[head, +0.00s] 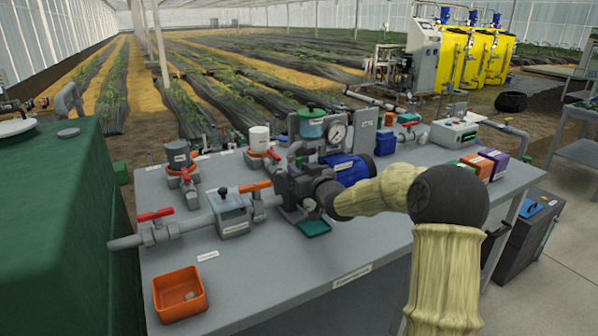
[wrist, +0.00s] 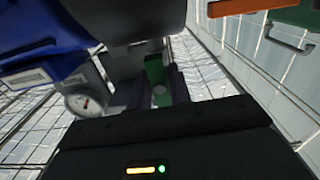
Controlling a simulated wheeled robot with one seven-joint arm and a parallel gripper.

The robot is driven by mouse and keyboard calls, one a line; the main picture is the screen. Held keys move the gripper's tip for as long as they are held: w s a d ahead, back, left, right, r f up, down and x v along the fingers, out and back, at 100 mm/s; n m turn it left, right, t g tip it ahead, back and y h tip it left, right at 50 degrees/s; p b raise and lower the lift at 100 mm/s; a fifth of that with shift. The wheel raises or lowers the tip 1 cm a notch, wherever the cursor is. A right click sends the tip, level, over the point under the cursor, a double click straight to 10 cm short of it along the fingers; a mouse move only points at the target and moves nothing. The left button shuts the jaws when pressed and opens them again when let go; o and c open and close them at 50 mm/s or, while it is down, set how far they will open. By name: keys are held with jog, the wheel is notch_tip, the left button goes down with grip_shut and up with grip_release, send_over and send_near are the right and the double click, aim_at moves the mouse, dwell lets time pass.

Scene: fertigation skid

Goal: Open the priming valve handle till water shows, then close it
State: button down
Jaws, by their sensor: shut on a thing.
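My gripper (head: 291,190) reaches in from the right to the dark pump body at the middle of the bench. In the wrist view my gripper (wrist: 160,92) has its dark fingers on either side of a green handle (wrist: 154,70), which looks like the priming valve handle, and is shut on it. The handle is hidden behind my wrist in the head view. A clear pot (head: 311,128) with a green lid stands behind the pump. No water can be made out at this size.
A pressure gauge (head: 337,133) and blue motor (head: 349,168) stand close behind my wrist. An orange bin (head: 179,294) sits front left. The bench front (head: 270,285) is mostly clear.

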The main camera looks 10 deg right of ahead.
jog(key=shift+f, duration=0.15)
jog(key=c, duration=1.4)
grip_release()
jog(key=shift+o, duration=0.2)
jog(key=p+v, duration=0.1)
jog(key=v, duration=1.6)
jog(key=shift+s, duration=0.2)
jog(key=shift+w+d, duration=0.1)
